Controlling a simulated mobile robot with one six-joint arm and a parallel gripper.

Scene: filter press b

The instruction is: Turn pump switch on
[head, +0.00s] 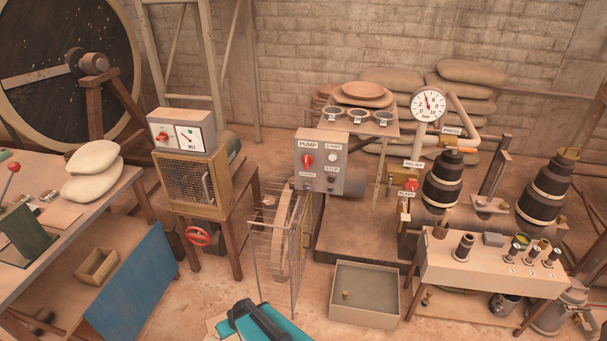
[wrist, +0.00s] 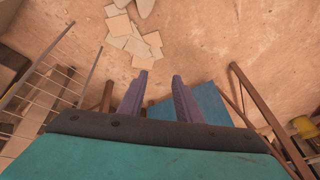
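The pump switch (head: 308,160) is a red rotary knob on the left of a grey control box (head: 340,178) labelled PUMP, in the middle of the head view. Its exact position is too small to read. START and STOP labels with small buttons are on the right of the same box. My gripper (wrist: 160,75) is open and empty in the wrist view, pointing down over the floor, its two purple fingers apart. The switch is not in the wrist view. In the head view only part of my teal and black arm shows at the bottom edge, well below the box.
A wire guard (head: 272,245) around a wheel stands below and left of the box. An open tray (head: 365,317) lies on the floor. A small table (head: 480,275) with fittings is at right. A red-knobbed RELIEF valve (head: 411,185) sits right of the box.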

